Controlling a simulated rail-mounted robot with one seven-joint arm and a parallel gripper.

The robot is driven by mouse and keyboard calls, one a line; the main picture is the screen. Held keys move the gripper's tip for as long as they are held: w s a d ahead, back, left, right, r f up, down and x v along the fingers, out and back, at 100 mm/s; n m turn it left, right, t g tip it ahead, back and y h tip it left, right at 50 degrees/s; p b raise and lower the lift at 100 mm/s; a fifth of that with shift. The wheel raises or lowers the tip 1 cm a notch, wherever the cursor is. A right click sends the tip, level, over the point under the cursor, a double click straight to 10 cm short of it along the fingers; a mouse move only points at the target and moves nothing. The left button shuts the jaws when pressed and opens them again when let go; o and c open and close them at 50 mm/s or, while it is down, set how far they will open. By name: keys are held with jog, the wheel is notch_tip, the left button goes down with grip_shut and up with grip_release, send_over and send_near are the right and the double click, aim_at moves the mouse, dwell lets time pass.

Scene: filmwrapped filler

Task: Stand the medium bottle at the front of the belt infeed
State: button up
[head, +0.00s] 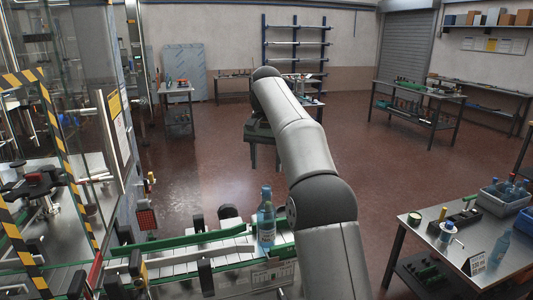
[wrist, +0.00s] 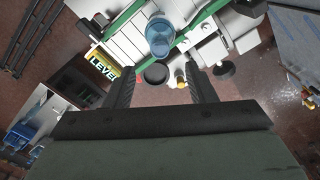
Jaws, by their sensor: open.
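A clear blue bottle (head: 266,222) stands upright on the white-slatted belt (head: 185,262), at its right end beside the green rail. In the wrist view the bottle (wrist: 160,38) shows from above, on the belt between green rails. Another blue bottle (head: 498,250) stands on the right table. I cannot tell which bottle is the medium one.
The steel table (head: 420,222) at right holds a grey crate (head: 492,200) of bottles, a small sign (head: 474,265) and jars. A yellow LEVEL sign (wrist: 103,63) is beside the belt. A glass-guarded machine (head: 45,190) stands at left. The floor (head: 200,165) behind the belt is clear.

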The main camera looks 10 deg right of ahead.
jog(key=s+n, duration=0.3)
jog(key=s, duration=1.2)
jog(key=s+f+n, duration=0.1)
jog(key=s+f, duration=0.8)
jog(key=s, duration=0.2)
jog(key=s+f+n+t, duration=0.1)
jog(key=s+f, duration=0.8)
jog(key=s, duration=0.3)
jog(key=shift+s+n, duration=0.25)
jog(key=shift+n, duration=0.05)
